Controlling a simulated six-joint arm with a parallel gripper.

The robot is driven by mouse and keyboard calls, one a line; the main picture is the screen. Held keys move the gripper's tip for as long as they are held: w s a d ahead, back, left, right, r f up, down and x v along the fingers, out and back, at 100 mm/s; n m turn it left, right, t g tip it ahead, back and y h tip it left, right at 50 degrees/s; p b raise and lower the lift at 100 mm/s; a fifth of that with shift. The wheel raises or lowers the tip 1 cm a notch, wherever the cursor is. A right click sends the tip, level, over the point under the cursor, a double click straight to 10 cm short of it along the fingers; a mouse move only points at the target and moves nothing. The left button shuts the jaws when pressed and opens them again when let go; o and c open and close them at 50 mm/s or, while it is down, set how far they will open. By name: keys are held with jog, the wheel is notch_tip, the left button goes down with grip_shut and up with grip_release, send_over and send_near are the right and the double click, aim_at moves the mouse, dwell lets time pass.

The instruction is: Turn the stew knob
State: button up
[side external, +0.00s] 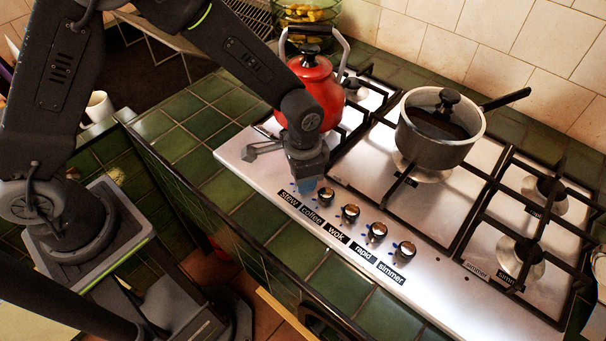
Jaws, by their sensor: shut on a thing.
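The stew label (289,198) is at the left end of the label row on the front edge of the steel hob (432,276). My gripper (306,186) points down just behind this label, at the left end of the knob row. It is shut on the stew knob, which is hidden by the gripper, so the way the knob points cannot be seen. The dark coffee knob (326,196) is close to the right of my gripper. The wok knob (350,213), rapid knob (376,232) and simmer knob (404,250) follow in line to the right.
A red kettle (322,92) stands close behind my gripper. A grey saucepan (436,148) with a lid stands on the middle burner, its handle pointing back right. Black pan supports cover the hob's back and right. Green tiles (236,215) in front are clear.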

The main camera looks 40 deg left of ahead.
jog(key=shift+n, duration=1.1)
jog(key=o, duration=0.9)
jog(key=shift+r, duration=0.1)
notch_tip(320, 180, up, 14)
jog(key=shift+f, duration=0.15)
